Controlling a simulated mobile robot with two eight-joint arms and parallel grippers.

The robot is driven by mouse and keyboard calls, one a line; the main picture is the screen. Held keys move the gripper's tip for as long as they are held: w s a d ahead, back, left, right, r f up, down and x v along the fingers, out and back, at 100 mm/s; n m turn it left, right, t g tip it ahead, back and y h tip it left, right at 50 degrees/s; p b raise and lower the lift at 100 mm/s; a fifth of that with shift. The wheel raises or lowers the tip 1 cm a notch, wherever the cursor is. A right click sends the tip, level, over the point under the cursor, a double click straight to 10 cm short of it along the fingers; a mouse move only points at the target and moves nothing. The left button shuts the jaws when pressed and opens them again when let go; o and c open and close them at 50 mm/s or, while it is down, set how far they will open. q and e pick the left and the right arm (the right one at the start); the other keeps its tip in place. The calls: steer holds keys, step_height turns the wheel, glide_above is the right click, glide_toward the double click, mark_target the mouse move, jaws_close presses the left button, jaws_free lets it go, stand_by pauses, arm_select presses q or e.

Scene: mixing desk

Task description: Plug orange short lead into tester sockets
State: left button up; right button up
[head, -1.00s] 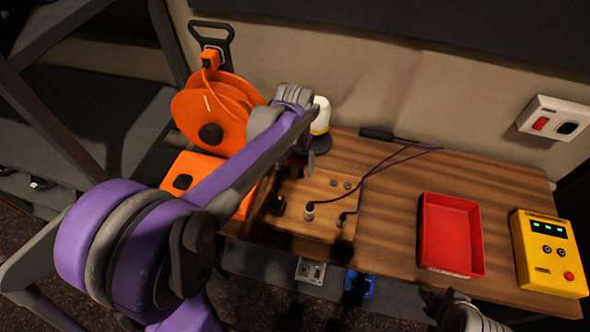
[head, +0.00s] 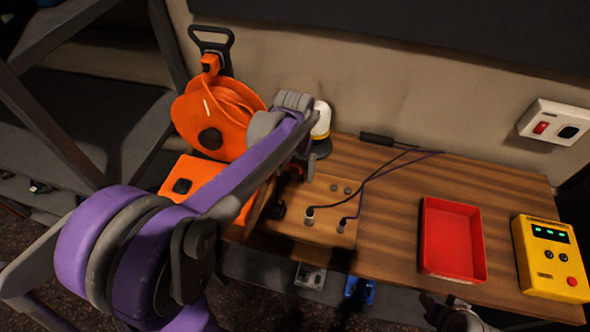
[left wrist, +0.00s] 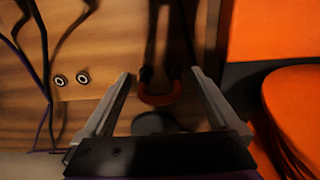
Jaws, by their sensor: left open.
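The short orange lead (left wrist: 160,97) shows in the left wrist view as a small arc with dark ends, in line with the gap between my left fingers. In the head view my arm hides it. My left gripper (left wrist: 160,77) is open and empty, and points at the wooden desk; it also shows in the head view (head: 300,172), mostly behind its own wrist. The yellow tester (head: 550,257) stands at the desk's right end, with two dark sockets (head: 555,255) below a lit green display. My right gripper (head: 430,300) is at the bottom edge; its jaws are unclear.
A red tray (head: 453,240) lies left of the tester. Two dark leads (head: 365,181) are plugged into a desk panel (head: 325,222), beside two empty round sockets (left wrist: 71,79). An orange cable reel (head: 215,115) and a white-and-yellow lamp-like object (head: 321,118) stand behind my left arm.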

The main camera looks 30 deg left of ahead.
mark_target(294, 164)
stand_by(0.3)
arm_select(q)
jaws_close()
stand_by(0.4)
steer(key=shift+r, duration=0.1)
steer(key=shift+r+p, duration=1.55)
steer(key=shift+r, duration=1.4)
arm_select(e)
steer(key=shift+w+r, duration=0.25)
steer(key=shift+r, duration=0.45)
steer(key=shift+w+r, duration=0.3)
steer(key=shift+r, duration=0.45)
steer(key=shift+w+r, duration=0.25)
steer(key=shift+r, duration=0.45)
